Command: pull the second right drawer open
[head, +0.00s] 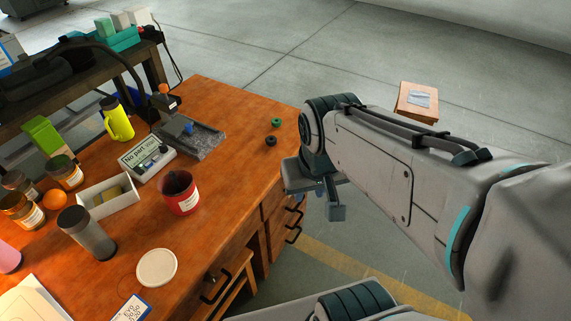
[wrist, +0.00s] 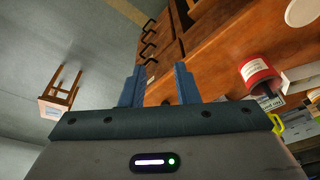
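The wooden desk's right drawer column shows in the head view, with black bar handles on its front, an upper handle (head: 296,204) and a lower handle (head: 294,235). The drawer fronts look closed. In the wrist view, several black handles (wrist: 148,49) sit beyond the fingers, on the drawer fronts (wrist: 166,44); I cannot tell which belongs to the second drawer. My gripper (wrist: 160,70) is open and empty, its two blue fingers apart. In the head view, my gripper (head: 329,203) hangs right of the drawer column, apart from the handles; my arm hides part of this side.
The desk top (head: 215,237) holds a red can (head: 180,194), a white lid (head: 157,267), a grey cylinder (head: 87,233) and other items. A small wooden stool (head: 417,103) stands on open floor beyond my arm.

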